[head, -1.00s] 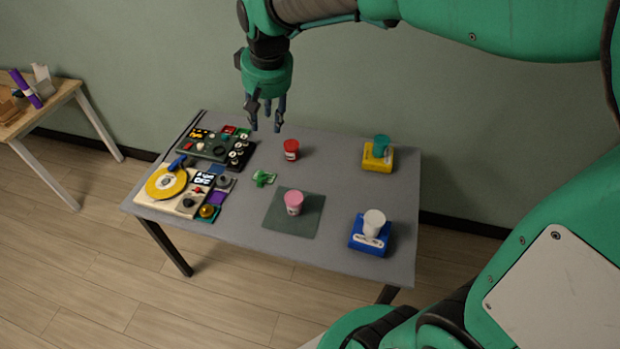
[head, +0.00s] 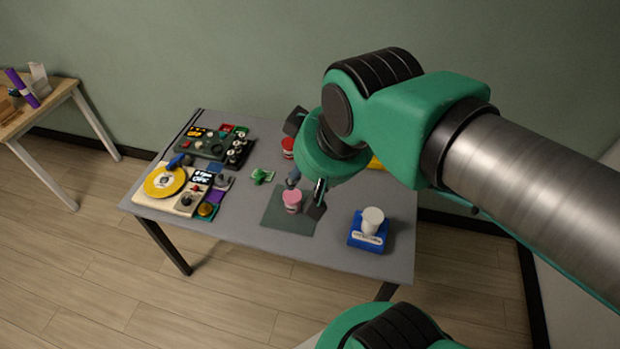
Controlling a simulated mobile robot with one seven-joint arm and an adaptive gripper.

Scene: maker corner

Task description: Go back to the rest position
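My gripper (head: 305,195) hangs over the right half of the grey table (head: 245,238), seen from behind and partly covered by my wrist. Its fingers look spread apart, with nothing visible between them. In the picture they come close to the pink cup (head: 292,200), which stands upright on the dark green mat (head: 279,220). I cannot tell whether a finger touches the cup.
A red cup (head: 288,148) and a yellow block (head: 375,163) are partly hidden by my arm. A white cup (head: 372,219) sits on a blue block (head: 367,238). A green piece (head: 262,176) lies mid-table. Panels with a yellow disc (head: 165,181) fill the left side.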

